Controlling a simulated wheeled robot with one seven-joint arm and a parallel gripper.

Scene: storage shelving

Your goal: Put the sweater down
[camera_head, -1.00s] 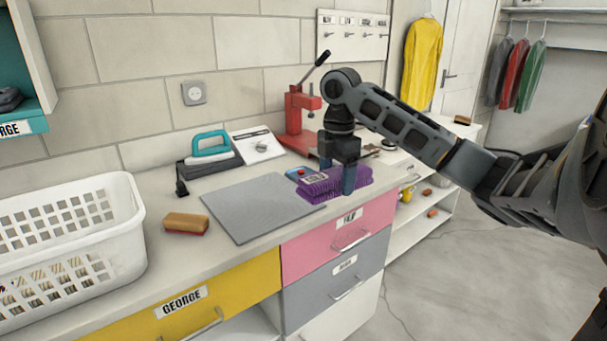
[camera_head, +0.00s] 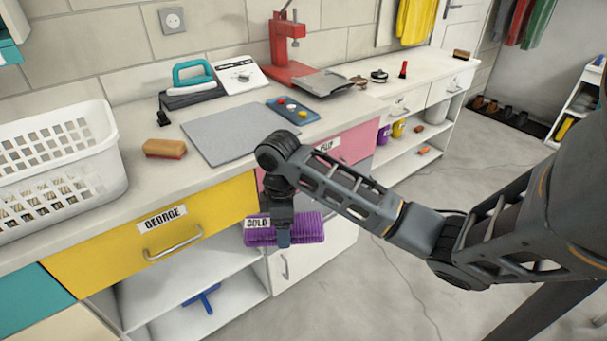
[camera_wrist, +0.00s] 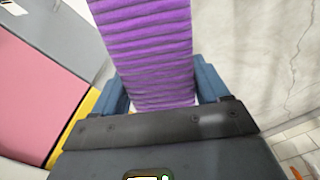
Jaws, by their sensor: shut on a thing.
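The purple folded sweater (camera_head: 308,230) hangs in my gripper (camera_head: 284,236), in front of the drawer fronts and below the countertop level. My gripper points down and is shut on it. A white label reading "COLD" (camera_head: 257,222) shows at its upper left; I cannot tell what it is fixed to. In the wrist view, the ribbed sweater (camera_wrist: 150,55) runs up between the two blue fingers of my gripper (camera_wrist: 162,88). It appears clear of any surface.
Below are a yellow drawer (camera_head: 95,260), a pink drawer (camera_head: 350,143) and an open shelf (camera_head: 235,300). The floor at right is mostly clear.

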